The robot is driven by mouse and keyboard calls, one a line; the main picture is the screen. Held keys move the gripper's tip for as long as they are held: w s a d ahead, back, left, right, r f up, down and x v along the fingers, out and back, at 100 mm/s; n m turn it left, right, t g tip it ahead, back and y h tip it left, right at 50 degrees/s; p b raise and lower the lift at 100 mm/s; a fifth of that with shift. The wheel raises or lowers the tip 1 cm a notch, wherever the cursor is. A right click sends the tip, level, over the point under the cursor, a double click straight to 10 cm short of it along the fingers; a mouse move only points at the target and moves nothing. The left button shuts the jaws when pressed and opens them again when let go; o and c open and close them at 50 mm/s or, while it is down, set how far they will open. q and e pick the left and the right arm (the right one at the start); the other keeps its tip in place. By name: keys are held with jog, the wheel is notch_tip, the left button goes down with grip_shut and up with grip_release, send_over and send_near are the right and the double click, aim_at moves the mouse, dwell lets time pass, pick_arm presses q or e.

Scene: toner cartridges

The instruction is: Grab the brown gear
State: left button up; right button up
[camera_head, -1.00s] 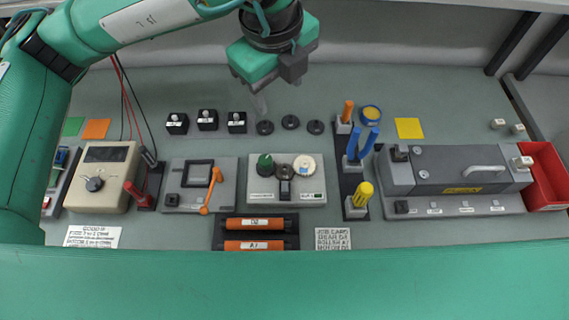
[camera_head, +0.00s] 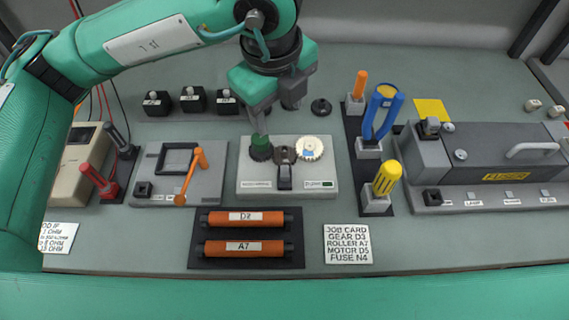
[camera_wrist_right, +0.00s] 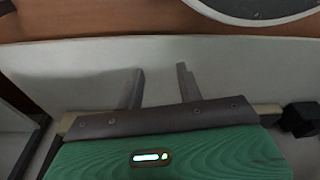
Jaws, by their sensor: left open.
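A grey gear holder (camera_head: 255,185) stands mid-bench. It carries a dark green gear (camera_head: 261,149) at left, a dark, brownish gear (camera_head: 284,156) in the middle and a cream gear (camera_head: 310,148) at right. The middle one looks like the brown gear, though its colour is hard to tell. My left gripper (camera_head: 272,118) is open, with its fingers pointing down above the back of the holder, nearest the green gear. It appears empty. My right gripper (camera_wrist_right: 158,80) shows in the right wrist view with its fingers apart and nothing between them.
Orange rollers (camera_head: 243,217) lie in a black tray in front of the holder. Left is a grey unit with an orange lever (camera_head: 191,172). Right are blue-handled pliers (camera_head: 383,115), a yellow-handled tool (camera_head: 386,178) and a large grey machine (camera_head: 490,165).

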pick_arm(q)
send_over(281, 151)
jog(key=s, duration=0.1)
notch_tip(281, 151, down, 9)
jog(key=shift+s+r, duration=0.15)
jog(key=f, duration=0.2)
jog(key=w+f+p, duration=0.1)
jog(key=f, duration=0.2)
jog(key=c, duration=1)
pick_arm(e)
jog(key=f, duration=0.2)
jog(key=shift+s+d+f, duration=0.25)
jog(key=shift+s+f, duration=0.1)
jog(key=shift+f, duration=0.05)
